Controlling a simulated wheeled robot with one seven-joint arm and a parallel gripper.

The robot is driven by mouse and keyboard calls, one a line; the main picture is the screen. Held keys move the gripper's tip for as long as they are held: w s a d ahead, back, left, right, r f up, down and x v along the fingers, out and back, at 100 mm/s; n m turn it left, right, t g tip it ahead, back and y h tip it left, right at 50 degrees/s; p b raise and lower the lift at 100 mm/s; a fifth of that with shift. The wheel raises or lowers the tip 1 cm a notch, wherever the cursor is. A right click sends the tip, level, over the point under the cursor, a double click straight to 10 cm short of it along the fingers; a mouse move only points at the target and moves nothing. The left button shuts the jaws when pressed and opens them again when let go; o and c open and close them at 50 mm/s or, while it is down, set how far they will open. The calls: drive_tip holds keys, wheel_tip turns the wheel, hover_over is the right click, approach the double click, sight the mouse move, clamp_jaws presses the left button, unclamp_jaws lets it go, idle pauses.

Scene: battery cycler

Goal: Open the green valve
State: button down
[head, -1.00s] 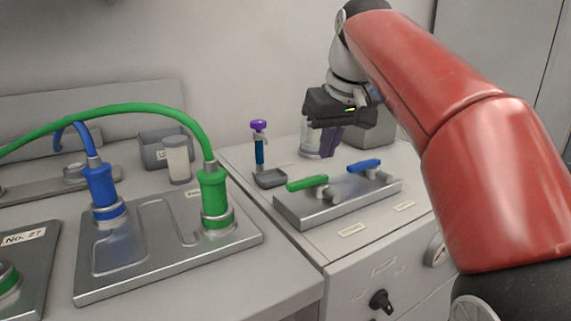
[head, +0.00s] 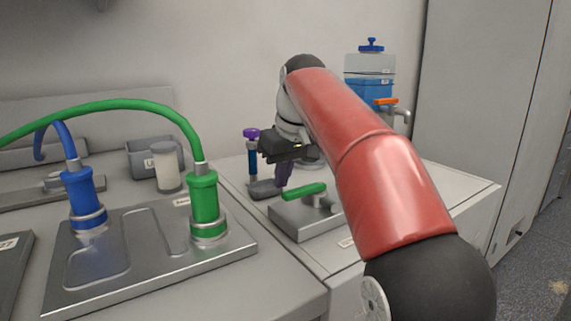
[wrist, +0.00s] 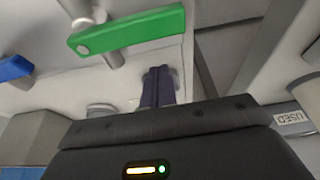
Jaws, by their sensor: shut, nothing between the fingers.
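The green valve handle (head: 304,191) sits on a metal plate (head: 297,223) on the right-hand cabinet. It lies roughly left to right in the head view. In the wrist view the green handle (wrist: 127,32) shows large at the upper left, beyond the fingers. My gripper (head: 282,184) points down just behind and left of the handle's left end. In the wrist view its purple-grey fingers (wrist: 158,88) are together and empty, and they appear apart from the handle. The blue valve handle is hidden by my arm in the head view, but its end shows in the wrist view (wrist: 14,68).
A small grey tray (head: 264,190) and a purple-capped tube (head: 252,155) stand left of my gripper. A green connector (head: 204,205) with a hose stands on the left plate. A blue container with an orange tap (head: 371,90) stands at the back right.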

sight(304, 191)
drive_tip(key=shift+s+d+r+b, duration=0.15)
drive_tip(key=shift+s+d, duration=0.4)
drive_tip(key=shift+s, duration=0.25)
drive_tip(key=shift+s+d+r+b, duration=0.15)
drive_tip(key=shift+s+d, duration=0.35)
drive_tip(key=shift+s, duration=0.3)
